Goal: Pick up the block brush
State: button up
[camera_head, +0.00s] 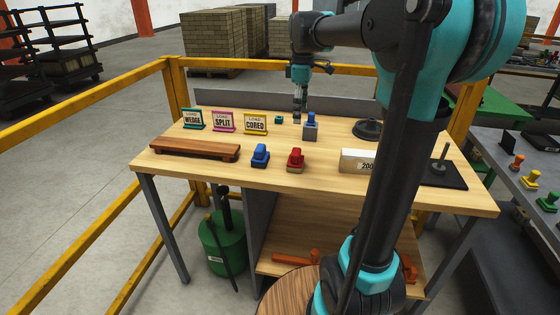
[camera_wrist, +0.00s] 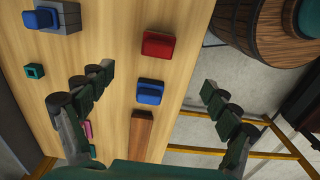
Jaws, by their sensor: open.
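I cannot tell for sure which thing is the block brush. On the wooden table (camera_head: 345,185) stand a blue handled block (camera_head: 260,155) and a red handled block (camera_head: 296,158). A grey block with a blue knob (camera_head: 310,128) stands behind them. My gripper (camera_head: 298,114) is above the table's back part, just left of the grey block, pointing down and holding nothing. In the wrist view its fingers (camera_wrist: 157,78) are wide apart, with the red block (camera_wrist: 158,44) and blue block (camera_wrist: 150,93) seen between them, further off. The grey block (camera_wrist: 62,22) is at upper left.
A small green hollow piece (camera_head: 278,119) lies near my gripper. Three signs (camera_head: 223,121) and a brown wooden board (camera_head: 180,149) are at left. A dark round-based thing (camera_head: 367,130), a box marked 200 (camera_head: 352,160) and a post on a dark plate (camera_head: 443,172) stand at right.

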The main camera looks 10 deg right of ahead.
aim_at(296, 151)
jog(key=f, duration=1.2)
jog(key=shift+w+a, duration=0.15)
jog(key=shift+a, duration=0.15)
notch_tip(296, 151, down, 5)
jog(key=shift+w+a, duration=0.1)
jog(key=shift+w, duration=0.05)
jog(key=c, duration=1.3)
jog(key=shift+r, duration=0.15)
notch_tip(296, 151, up, 20)
